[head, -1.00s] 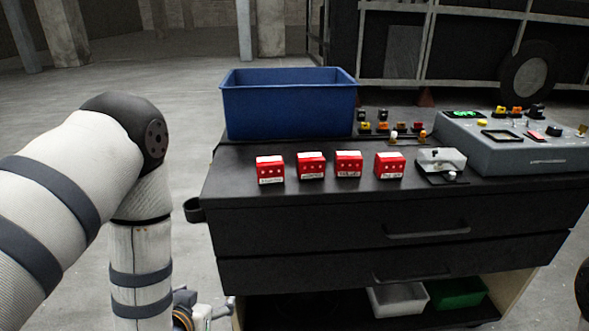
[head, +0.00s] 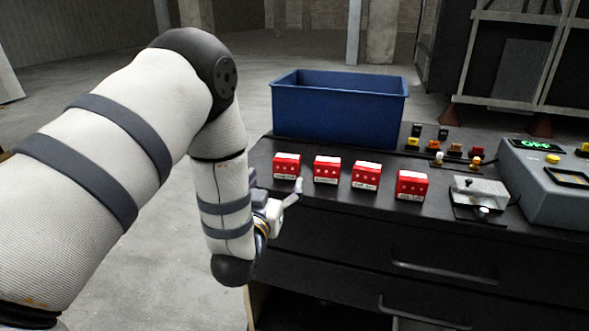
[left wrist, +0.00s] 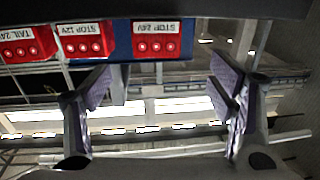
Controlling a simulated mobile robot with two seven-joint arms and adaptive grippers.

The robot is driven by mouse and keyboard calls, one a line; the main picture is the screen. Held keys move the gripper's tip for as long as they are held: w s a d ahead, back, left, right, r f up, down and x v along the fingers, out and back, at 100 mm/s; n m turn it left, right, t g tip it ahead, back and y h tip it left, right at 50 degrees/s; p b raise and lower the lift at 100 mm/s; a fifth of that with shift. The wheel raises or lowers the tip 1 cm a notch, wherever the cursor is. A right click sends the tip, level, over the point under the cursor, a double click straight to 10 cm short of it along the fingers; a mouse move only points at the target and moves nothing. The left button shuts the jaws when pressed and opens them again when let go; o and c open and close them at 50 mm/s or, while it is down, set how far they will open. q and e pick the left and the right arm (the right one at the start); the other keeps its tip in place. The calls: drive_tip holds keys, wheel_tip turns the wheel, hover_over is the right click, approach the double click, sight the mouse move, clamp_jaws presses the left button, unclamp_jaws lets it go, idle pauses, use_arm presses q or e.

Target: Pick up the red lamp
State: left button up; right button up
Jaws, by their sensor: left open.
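Several red box-shaped lamps stand in a row on the black cart top, each with a white label. In the head view the leftmost red lamp (head: 287,166) is nearest my left gripper (head: 285,198). Another red lamp (head: 327,169) stands to its right, then a third red lamp (head: 366,176) and the right-end red lamp (head: 411,185). My left gripper is open and empty, just in front of the leftmost lamp. In the left wrist view the open fingers (left wrist: 160,88) frame a lamp labelled STOP 24V (left wrist: 157,42), seen upside down and beyond the tips. My right gripper is out of view.
A blue bin (head: 338,112) stands behind the lamps. A small metal fixture (head: 480,195) and a grey control box (head: 550,180) with a green OFF display are to the right. Small coloured parts (head: 455,150) lie behind the fixture. The cart's front edge is close to the gripper.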

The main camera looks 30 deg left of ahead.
sight(285, 166)
use_arm(q)
drive_tip(key=b+x, duration=0.1)
drive_tip(key=x, duration=0.8)
drive_tip(key=shift+w+f, duration=0.1)
drive_tip(key=shift+w, duration=0.35)
drive_tip(key=c, duration=1.3)
